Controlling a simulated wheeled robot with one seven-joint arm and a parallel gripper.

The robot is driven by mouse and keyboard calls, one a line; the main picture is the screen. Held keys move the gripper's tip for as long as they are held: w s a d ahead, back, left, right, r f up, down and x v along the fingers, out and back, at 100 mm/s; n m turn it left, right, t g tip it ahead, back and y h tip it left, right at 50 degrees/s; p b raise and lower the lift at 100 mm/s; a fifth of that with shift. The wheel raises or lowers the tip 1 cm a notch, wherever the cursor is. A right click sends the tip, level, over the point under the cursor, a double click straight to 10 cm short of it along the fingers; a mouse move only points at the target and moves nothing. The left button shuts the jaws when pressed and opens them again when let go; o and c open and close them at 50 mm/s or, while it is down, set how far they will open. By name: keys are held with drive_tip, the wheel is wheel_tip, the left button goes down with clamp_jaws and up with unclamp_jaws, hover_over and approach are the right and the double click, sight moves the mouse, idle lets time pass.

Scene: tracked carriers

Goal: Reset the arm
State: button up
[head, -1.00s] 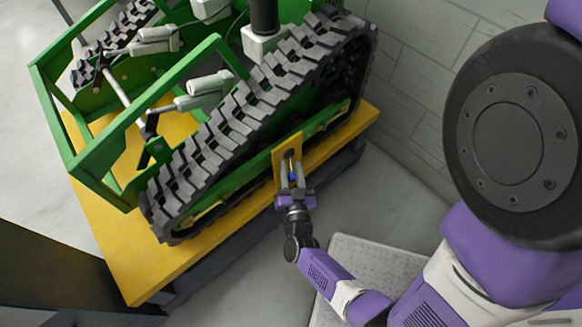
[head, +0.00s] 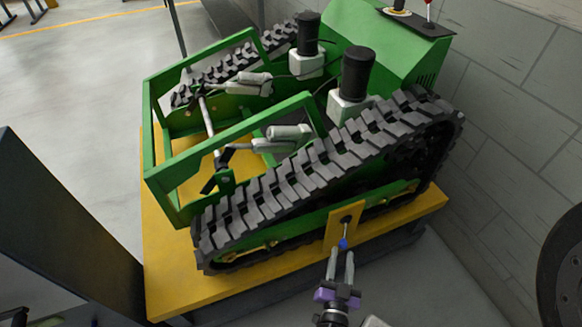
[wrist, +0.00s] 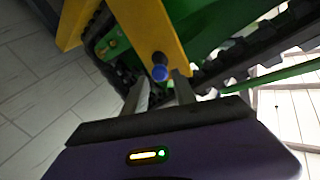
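My gripper (head: 341,264) is just in front of the yellow upright plate (head: 346,220) on the side of the green tracked carrier (head: 225,219). Its two fingers stand apart with nothing between them. In the wrist view the open fingers (wrist: 161,92) point at a dark knob with a blue end (wrist: 160,72) on the yellow plate (wrist: 166,25). The blue end also shows in the head view (head: 343,243), just beyond the fingertips. The fingers look clear of it, though the exact gap is hard to judge.
The carrier stands on a yellow platform (head: 165,285). A grey block wall (head: 520,150) is close behind and to the right. A dark panel (head: 60,220) stands at the left. Open grey floor (head: 80,90) lies at the upper left.

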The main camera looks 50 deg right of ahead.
drive_tip(key=a+r+n+t+y+p, duration=0.1)
drive_tip(key=a+r+n+t+y, duration=0.25)
drive_tip(key=a+r, duration=0.35)
drive_tip(key=s+a+r+n+t+y+p, duration=0.1)
drive_tip(key=s+a+r+n+y, duration=0.1)
drive_tip(key=a+r+n+y, duration=0.2)
drive_tip(key=s+a+r+n+t+y+p, duration=0.1)
drive_tip(key=a+r+n+y, duration=0.3)
drive_tip(key=r, duration=0.7)
drive_tip(key=s+a+r+n+t+y+p, duration=0.1)
drive_tip(key=s+a+r+n+t+y, duration=0.1)
drive_tip(key=s+a+r+n+y, duration=0.2)
wheel_tip(320, 180, up, 4)
drive_tip(key=shift+a+f+n+y, duration=0.1)
drive_tip(key=shift+a+n+y, duration=0.05)
drive_tip(key=shift+n+y, duration=0.35)
idle(0.4)
